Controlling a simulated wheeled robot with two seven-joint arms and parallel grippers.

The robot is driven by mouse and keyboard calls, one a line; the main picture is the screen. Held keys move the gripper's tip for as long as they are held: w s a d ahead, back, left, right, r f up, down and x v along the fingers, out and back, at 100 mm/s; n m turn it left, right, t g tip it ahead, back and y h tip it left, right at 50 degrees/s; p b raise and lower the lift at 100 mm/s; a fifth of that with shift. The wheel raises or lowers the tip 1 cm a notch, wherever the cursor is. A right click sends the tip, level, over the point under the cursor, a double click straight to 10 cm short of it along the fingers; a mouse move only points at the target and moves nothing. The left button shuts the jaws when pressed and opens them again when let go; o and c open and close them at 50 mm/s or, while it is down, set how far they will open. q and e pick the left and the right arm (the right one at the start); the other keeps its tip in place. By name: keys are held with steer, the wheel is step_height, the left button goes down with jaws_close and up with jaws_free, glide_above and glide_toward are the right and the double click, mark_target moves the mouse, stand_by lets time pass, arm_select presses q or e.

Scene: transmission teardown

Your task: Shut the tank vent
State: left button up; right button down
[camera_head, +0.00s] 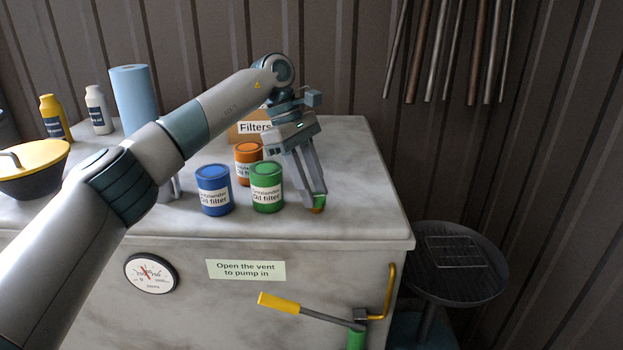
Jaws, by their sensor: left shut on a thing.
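The tank is the big pale marbled block (365,225) with a flat top. My left gripper (314,203) reaches down to the front right part of that top. It is shut on a small green and orange-yellow piece (318,209), which looks like the vent. The fingers hide most of this piece, so I cannot tell whether the vent is open or shut. A sign (245,270) on the tank's front reads "Open the vent to pump in". A round dial gauge (151,287) is left of the sign. My right gripper is out of view.
A green oil filter can (267,200) stands just left of my gripper, with blue (214,204) and orange (247,152) cans nearby. A "Filters" box (240,130) is behind. A yellow-handled pump lever (279,303) juts from the tank's front. A dark round grill-like stand (455,285) is right.

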arm_select(q)
steer(key=shift+w+d+r+m+g+y+p, duration=0.1)
steer(key=shift+m+g+y+p, duration=0.1)
steer(key=shift+m+p, duration=0.35)
steer(key=shift+w+d+m+g+y+p, duration=0.1)
steer(key=shift+m+g+p, duration=0.15)
steer(key=shift+m, duration=0.5)
steer(key=shift+a, duration=0.1)
steer(key=o, duration=1.1)
steer(key=shift+c, duration=0.2)
steer(key=shift+s, duration=0.1)
